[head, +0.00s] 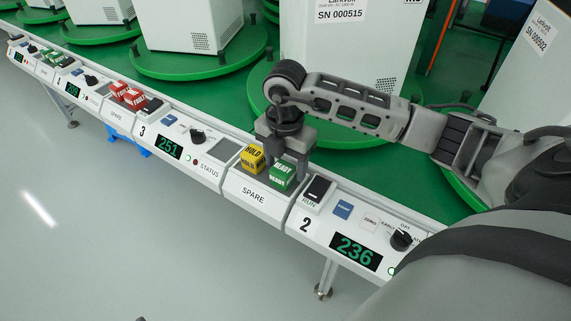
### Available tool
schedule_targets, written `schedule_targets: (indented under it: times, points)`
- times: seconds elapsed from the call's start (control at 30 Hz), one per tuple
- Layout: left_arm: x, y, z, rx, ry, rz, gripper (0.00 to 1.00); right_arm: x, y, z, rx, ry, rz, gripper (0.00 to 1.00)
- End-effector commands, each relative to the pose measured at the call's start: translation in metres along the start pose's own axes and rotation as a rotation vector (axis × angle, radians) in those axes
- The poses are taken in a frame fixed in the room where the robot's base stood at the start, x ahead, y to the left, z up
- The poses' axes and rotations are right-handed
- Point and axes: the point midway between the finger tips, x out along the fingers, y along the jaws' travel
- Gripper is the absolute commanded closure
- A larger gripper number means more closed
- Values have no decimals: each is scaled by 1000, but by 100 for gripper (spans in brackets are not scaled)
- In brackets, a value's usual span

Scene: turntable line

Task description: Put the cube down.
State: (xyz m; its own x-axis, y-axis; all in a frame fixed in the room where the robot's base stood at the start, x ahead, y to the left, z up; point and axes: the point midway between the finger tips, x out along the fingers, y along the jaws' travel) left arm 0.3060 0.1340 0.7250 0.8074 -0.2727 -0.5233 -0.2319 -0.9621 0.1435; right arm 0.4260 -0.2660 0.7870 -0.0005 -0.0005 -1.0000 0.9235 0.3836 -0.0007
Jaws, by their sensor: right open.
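A green cube marked READY (282,176) sits on the console ledge above the SPARE label. A yellow cube marked HOLD (253,158) sits just to its left. My right gripper (284,158) is open, pointing down over these two cubes, with its fingers close to the green cube. The fingers partly hide the back of the cubes. I cannot tell whether a finger touches the green cube. My left gripper is not in view.
The console ledge (255,192) carries displays, knobs and switches, including a black rocker switch (319,188) right of the green cube. Red FAULT cubes (133,97) sit farther left. Behind are green turntables (200,62) with white cabinets (195,25). Open floor lies in front.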

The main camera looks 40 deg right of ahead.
Motion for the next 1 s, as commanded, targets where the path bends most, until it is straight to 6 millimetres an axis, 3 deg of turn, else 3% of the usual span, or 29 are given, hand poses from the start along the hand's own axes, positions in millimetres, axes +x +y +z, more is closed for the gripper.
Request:
schedule_targets:
  times: [0.4,0.57,0.67,0.77,0.87,0.93,1.0]
  points:
    - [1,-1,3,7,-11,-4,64,-87,1,1,0,-2,4,39]
    - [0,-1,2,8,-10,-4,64,-104,0,0,0,-1,3,39]
    - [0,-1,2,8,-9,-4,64,-104,2,-10,-32,37,9,39]
    - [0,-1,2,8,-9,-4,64,-88,6,-50,-156,198,51,39]
    - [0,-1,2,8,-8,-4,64,-74,8,-130,-347,527,179,39]
    - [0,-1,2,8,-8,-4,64,-85,6,-199,-446,852,357,39]
    - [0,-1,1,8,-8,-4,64,-117,8,-248,-433,1166,604,39]
